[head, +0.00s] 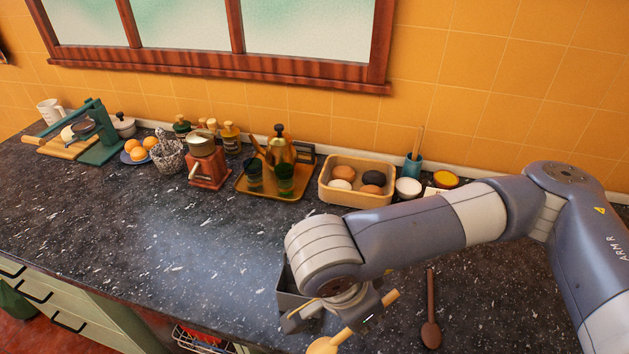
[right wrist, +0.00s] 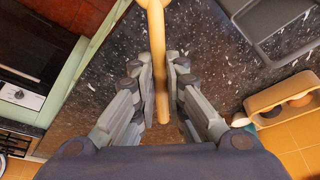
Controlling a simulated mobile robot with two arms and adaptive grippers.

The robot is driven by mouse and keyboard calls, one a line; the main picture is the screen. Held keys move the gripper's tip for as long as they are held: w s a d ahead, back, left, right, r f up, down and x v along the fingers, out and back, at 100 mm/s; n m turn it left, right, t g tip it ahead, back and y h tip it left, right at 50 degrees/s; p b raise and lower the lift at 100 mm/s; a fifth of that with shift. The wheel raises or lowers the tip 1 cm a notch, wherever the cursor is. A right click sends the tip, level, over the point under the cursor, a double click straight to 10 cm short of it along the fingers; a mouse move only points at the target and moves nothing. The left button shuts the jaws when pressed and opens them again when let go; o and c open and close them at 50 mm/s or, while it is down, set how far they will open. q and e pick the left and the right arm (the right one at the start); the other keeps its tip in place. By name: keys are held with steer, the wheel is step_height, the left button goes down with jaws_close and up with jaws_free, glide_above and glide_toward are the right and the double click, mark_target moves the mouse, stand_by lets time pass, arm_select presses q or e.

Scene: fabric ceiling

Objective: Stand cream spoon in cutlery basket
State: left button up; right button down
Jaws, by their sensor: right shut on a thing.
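The cream spoon (head: 323,346) is in my right gripper (head: 352,318), whose fingers are shut on its handle. In the head view the spoon lies slanted, bowl toward the bottom edge and handle end to the upper right. In the right wrist view the pale handle (right wrist: 160,40) runs between the fingertips (right wrist: 160,78), and the bowl is mostly cut off at the top. A dark grey open container (head: 287,284), apparently the cutlery basket, stands on the counter behind my gripper, partly hidden by it. It also shows in the right wrist view (right wrist: 256,35). My left gripper is not in view.
A dark brown spoon (head: 431,322) lies on the speckled counter (head: 170,245) at right. The left-middle counter is clear. A wire rack (head: 195,341) sits below the front edge.

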steer(key=a+r+m+g+p, duration=0.25)
steer(key=a+m+g, duration=0.2)
steer(key=m, duration=0.45)
steer(key=a+r+m+g+p, duration=0.1)
steer(key=a+r+m+g, duration=0.25)
steer(key=m+g, duration=0.45)
arm_select(q)
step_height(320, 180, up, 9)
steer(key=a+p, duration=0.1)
steer(key=p, duration=0.4)
arm_select(e)
steer(key=w+r+m+t+y, duration=0.55)
steer(key=m+t+y, duration=0.35)
steer(key=m, duration=0.5)
steer(key=w+r+m+t+y, duration=0.5)
steer(key=w+m+t+y, duration=0.15)
steer(key=m+y, duration=0.65)
arm_select(q)
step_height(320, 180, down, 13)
steer(key=b, duration=1.2)
steer(key=shift+b, duration=0.35)
arm_select(e)
step_height(320, 180, down, 16)
steer(key=m+h, duration=0.1)
steer(key=shift+s+d+r, duration=0.15)
steer(key=shift+d+r, duration=0.1)
steer(key=shift+d, duration=0.15)
